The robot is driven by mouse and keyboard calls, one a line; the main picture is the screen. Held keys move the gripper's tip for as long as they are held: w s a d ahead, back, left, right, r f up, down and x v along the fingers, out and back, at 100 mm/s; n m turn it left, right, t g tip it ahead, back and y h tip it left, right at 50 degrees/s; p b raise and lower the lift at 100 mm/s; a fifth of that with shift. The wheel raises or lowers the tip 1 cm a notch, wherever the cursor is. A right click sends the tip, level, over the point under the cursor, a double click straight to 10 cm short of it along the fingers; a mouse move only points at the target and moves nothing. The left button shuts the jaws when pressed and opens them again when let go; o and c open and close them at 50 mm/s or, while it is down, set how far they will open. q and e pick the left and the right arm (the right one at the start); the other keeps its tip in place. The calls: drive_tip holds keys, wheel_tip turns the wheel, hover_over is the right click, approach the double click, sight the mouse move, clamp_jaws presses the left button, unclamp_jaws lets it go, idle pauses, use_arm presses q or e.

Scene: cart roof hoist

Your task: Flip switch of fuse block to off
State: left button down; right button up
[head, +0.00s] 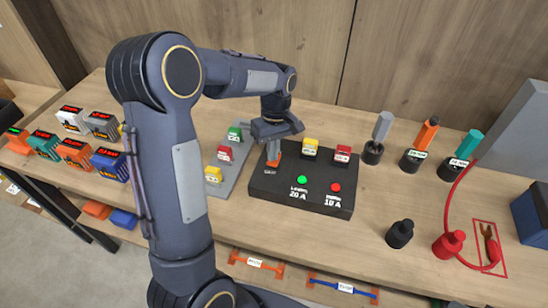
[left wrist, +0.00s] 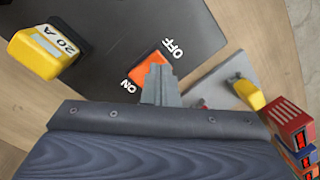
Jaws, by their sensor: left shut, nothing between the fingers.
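The fuse block (head: 318,194) is a black box on the wooden bench, with a yellow fuse (head: 309,148) and a red fuse (head: 342,155) along its back. A green lamp (head: 301,180) and a red lamp (head: 335,187) are on its top. Its orange switch (head: 273,158) is at the left end. In the left wrist view the switch (left wrist: 149,69) lies between the words ON and OFF; I cannot tell which way it is set. My left gripper (head: 276,137) is shut and empty, its fingertips (left wrist: 159,82) at the switch and partly covering it; contact is unclear. My right gripper is not in view.
A grey strip (head: 222,185) with green, red and yellow fuses lies left of the block. Several coloured boxes (head: 75,152) stand further left. Screwdrivers (head: 411,158) in black holders, a black knob (head: 400,233) and a red-cabled piece (head: 449,243) are on the right.

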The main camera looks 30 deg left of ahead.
use_arm(q)
drive_tip(key=shift+s+f+b, duration=0.1)
drive_tip(key=shift+f+b, duration=0.3)
drive_tip(key=shift+f, duration=0.2)
idle(0.4)
wheel_tip(320, 180, up, 7)
drive_tip(key=w+p, duration=0.1)
drive_tip(key=p, duration=0.5)
drive_tip(key=shift+a, duration=0.1)
idle(0.5)
drive_tip(key=s+d+r+m+t+h, duration=0.1)
drive_tip(key=s+d+r+m+t, duration=0.1)
drive_tip(key=s, duration=0.5)
drive_tip(key=s+d+r+m+t+h, duration=0.1)
drive_tip(key=s+d+r+m+t, duration=0.1)
drive_tip(key=s, duration=0.6)
drive_tip(key=s+d+r+m+t+h+b, duration=0.1)
drive_tip(key=s+d+r+m+t, duration=0.1)
drive_tip(key=s+m, duration=0.4)
drive_tip(key=shift+s+d+r+t, duration=0.4)
drive_tip(key=shift+s+d+t, duration=0.3)
drive_tip(key=shift+s, duration=0.05)
